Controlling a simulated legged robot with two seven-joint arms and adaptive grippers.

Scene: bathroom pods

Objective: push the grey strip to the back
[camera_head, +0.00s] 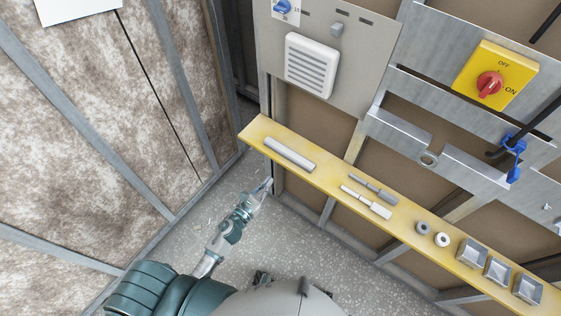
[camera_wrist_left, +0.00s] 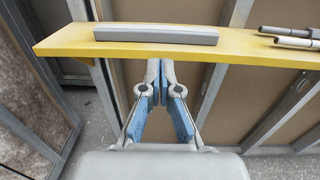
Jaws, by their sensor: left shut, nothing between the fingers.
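The grey strip (camera_head: 289,154) lies lengthwise on the left part of a yellow shelf (camera_head: 262,128). In the left wrist view the strip (camera_wrist_left: 156,35) lies along the shelf (camera_wrist_left: 65,42), with a band of yellow showing in front of it. My left gripper (camera_head: 266,186) is in front of the shelf, near the strip's left half. In the left wrist view the gripper's fingertips (camera_wrist_left: 161,64) are together and empty, at the shelf's front edge and just short of the strip. I cannot tell whether they touch the shelf. My right gripper is not in view.
Two small rings (camera_head: 432,234) and several square metal boxes (camera_head: 497,270) stand farther right. A panel with a white vent (camera_head: 311,65) and a yellow switch (camera_head: 494,75) are above the shelf.

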